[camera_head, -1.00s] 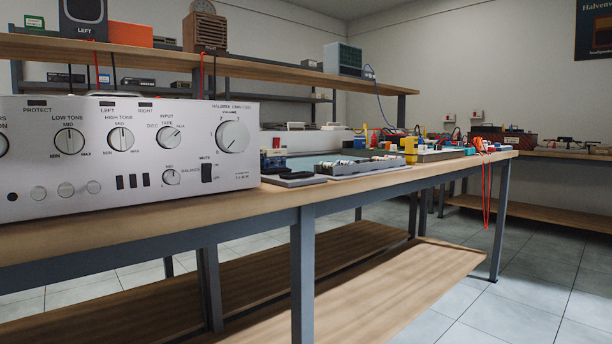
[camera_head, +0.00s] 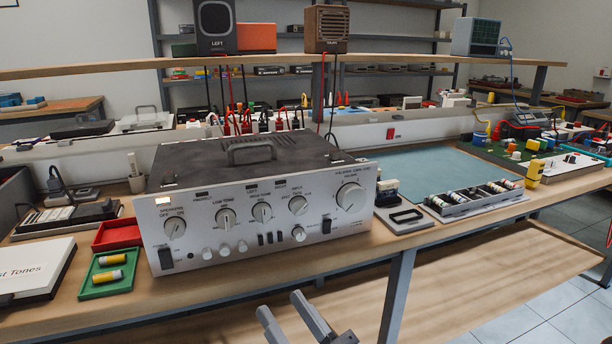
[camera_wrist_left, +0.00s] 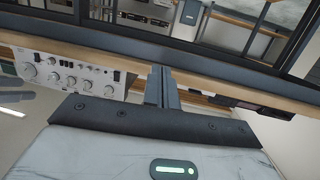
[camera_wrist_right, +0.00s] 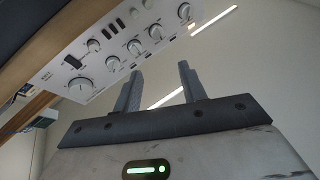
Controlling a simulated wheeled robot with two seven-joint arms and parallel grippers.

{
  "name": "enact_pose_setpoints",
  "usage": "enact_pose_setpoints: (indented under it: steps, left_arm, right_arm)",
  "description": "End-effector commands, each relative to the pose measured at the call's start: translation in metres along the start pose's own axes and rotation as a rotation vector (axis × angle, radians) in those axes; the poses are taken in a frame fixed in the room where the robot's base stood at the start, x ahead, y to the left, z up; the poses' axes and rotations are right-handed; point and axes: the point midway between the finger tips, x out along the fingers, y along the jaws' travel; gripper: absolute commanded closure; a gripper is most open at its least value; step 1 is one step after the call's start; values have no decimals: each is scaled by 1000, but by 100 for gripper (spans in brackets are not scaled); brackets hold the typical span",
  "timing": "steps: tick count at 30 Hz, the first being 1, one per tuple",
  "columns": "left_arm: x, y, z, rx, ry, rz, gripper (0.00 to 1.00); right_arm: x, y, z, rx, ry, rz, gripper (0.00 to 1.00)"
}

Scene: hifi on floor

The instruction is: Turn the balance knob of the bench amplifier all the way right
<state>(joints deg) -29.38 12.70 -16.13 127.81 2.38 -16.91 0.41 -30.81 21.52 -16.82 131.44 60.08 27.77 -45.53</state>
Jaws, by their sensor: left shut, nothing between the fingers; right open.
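The silver bench amplifier (camera_head: 262,205) stands on the wooden bench, front panel facing me. Its balance knob (camera_head: 299,234) is the small knob low on the panel, left of the black mute switch (camera_head: 326,226); its pointer is too small to read. The knob also shows in the right wrist view (camera_wrist_right: 94,45), where the panel appears upside down. My right gripper (camera_head: 282,304) is open and empty, in front of and below the panel, apart from it. My left gripper (camera_wrist_left: 162,76) is shut and empty in the left wrist view, away from the amplifier, and outside the head view.
A green tray (camera_head: 88,290) with yellow cylinders and a red tray (camera_head: 116,234) sit left of the amplifier. A shelf (camera_head: 420,63) with speakers runs behind. A bare bench strip lies before the amplifier.

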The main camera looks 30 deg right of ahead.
Motion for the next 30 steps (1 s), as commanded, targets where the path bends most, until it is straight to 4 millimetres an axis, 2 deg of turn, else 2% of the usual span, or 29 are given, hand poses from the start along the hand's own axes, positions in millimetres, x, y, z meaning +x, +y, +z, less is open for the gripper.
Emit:
enact_pose_setpoints:
  steps: [1, 3, 9, 12, 15, 20, 30]
  left_arm:
    - [-14, -1, -17, -26, -81, -15, 100]
    - [-28, -1, -9, -54, -176, -32, 100]
    - [-59, 0, 10, -107, -358, -62, 100]
    - [-67, 1, 17, -119, -399, -69, 100]
    - [-69, 2, 20, -122, -413, -71, 100]
    - [-69, 1, 20, -118, -415, -71, 100]
    - [-69, 0, 19, -111, -418, -72, 100]
  right_arm:
    - [5, 8, -26, -4, -55, 67, 59]
    - [-1, 24, -30, -13, -121, 152, 59]
    - [-22, 55, -32, -45, -268, 315, 59]
    - [-30, 62, -30, -54, -305, 352, 59]
    - [-29, 67, -27, -58, -316, 364, 59]
    - [-9, 75, -20, -57, -312, 363, 59]
    - [57, 101, 2, -57, -311, 362, 59]
